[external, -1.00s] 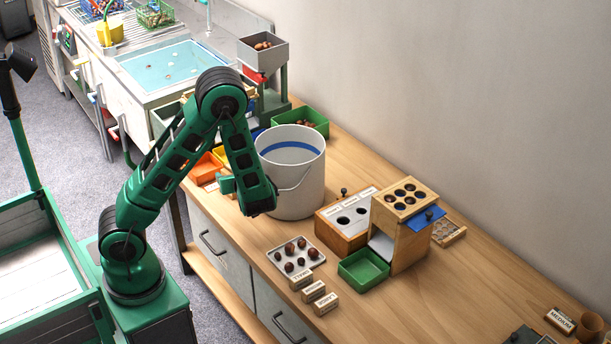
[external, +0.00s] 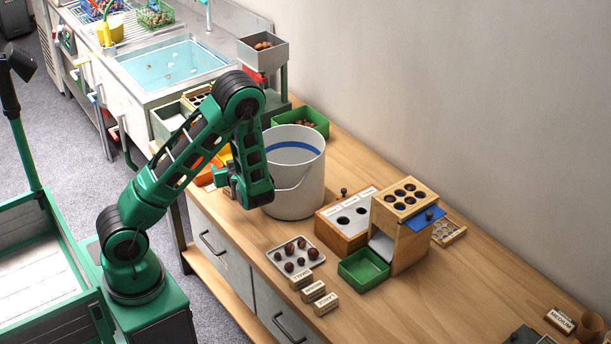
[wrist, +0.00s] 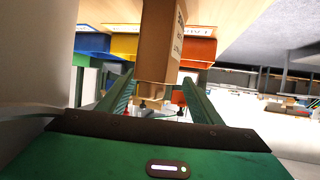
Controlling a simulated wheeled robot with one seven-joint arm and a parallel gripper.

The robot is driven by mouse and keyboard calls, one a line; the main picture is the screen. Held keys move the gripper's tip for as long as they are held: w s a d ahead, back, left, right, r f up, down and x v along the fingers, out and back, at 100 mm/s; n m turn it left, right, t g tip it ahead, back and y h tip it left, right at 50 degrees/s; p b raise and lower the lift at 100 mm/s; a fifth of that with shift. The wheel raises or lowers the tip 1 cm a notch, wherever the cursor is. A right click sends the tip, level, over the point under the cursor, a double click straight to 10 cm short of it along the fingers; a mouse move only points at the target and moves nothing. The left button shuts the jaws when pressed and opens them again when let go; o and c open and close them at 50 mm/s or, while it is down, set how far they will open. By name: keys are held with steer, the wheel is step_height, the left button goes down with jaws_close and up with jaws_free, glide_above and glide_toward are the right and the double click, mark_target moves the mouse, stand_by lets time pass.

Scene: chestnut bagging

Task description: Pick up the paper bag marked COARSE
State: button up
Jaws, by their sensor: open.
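In the wrist view a brown paper bag (wrist: 157,50) stands out ahead at the top centre. It has dark print on its right side, too oblique to read, so I cannot confirm COARSE. My gripper (wrist: 160,80) is open, with one green finger on each side of the bag's near end. I cannot tell whether either finger touches it. In the external view my gripper (external: 221,177) is low at the left side of the white bucket, by the counter's front edge. The bag is not clearly visible there; my arm covers that area.
The white bucket (external: 304,185) stands close to the right of my forearm. Blue (wrist: 92,42), yellow (wrist: 125,47) and red (wrist: 198,50) bins sit behind the bag. A tray of chestnuts (external: 275,254), a wooden sorter (external: 411,245) and a green tray (external: 361,280) lie further right.

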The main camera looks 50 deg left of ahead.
steer(key=shift+w+a+f, duration=0.2)
steer(key=shift+a+f, duration=0.1)
steer(key=shift+a, duration=0.35)
steer(key=shift+c, duration=0.7)
steer(key=c, duration=1.1)
